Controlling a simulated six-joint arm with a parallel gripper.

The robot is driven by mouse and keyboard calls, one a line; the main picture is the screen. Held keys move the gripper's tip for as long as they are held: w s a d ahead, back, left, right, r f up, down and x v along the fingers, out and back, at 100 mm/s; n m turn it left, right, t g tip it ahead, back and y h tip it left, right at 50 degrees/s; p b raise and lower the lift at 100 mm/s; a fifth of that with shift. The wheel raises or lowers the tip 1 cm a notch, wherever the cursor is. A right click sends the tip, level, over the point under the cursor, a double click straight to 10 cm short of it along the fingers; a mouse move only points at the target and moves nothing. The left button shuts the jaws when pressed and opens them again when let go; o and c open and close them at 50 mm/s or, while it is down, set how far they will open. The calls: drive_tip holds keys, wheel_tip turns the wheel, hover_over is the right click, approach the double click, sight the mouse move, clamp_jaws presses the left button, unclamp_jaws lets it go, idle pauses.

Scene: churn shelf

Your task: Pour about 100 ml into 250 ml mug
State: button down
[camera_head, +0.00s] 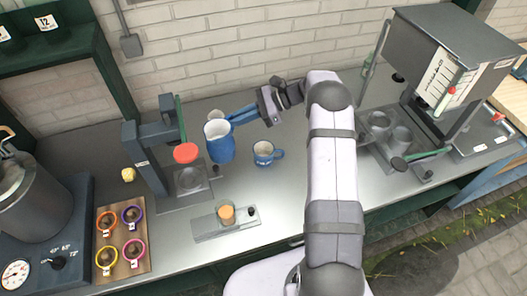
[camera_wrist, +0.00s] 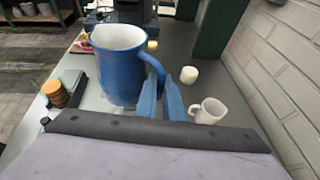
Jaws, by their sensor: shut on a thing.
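A blue jug (camera_head: 221,148) with a pale inside is held by its handle in my gripper (camera_head: 234,119). It looks roughly upright; I cannot make out any liquid in it. In the wrist view the blue fingers (camera_wrist: 171,100) are shut on the handle of the jug (camera_wrist: 117,70). A small blue mug (camera_head: 264,154) with a white mark stands upright on the counter, right of the jug and apart from it. I cannot read its size, and it does not show in the wrist view. A white mug (camera_wrist: 208,111) stands near the wall.
A stand with a red disc (camera_head: 186,153) is left of the jug. A board (camera_head: 134,267) with several coloured cups is at left. A grey machine (camera_head: 455,65) is at right.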

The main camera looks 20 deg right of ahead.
drive_tip(key=w+d+f+m+t+h+b, duration=0.1)
drive_tip(key=w+d+m+t+h+b, duration=0.2)
drive_tip(key=d, duration=0.5)
drive_tip(key=w+d+f+m+t+b, duration=0.15)
drive_tip(key=d+m+t, duration=0.25)
drive_tip(key=d, duration=0.5)
drive_tip(key=s+d+f+t+h+b, duration=0.1)
drive_tip(key=s+d+f, duration=0.1)
drive_tip(key=s+d, duration=0.2)
drive_tip(key=s+d+f+m+b, duration=0.1)
drive_tip(key=s+d, duration=0.3)
drive_tip(key=d, duration=0.5)
drive_tip(key=shift+d+f+m+t+h, duration=0.3)
drive_tip(key=shift+f+t+h, duration=0.1)
drive_tip(key=shift+f, duration=0.05)
drive_tip(key=a+r+n+h+b, duration=0.5)
drive_tip(key=a+r+h, duration=0.1)
drive_tip(key=a+h, duration=0.2)
drive_tip(key=shift+s+a+n+b, duration=0.3)
drive_tip(key=shift+s+a, duration=0.1)
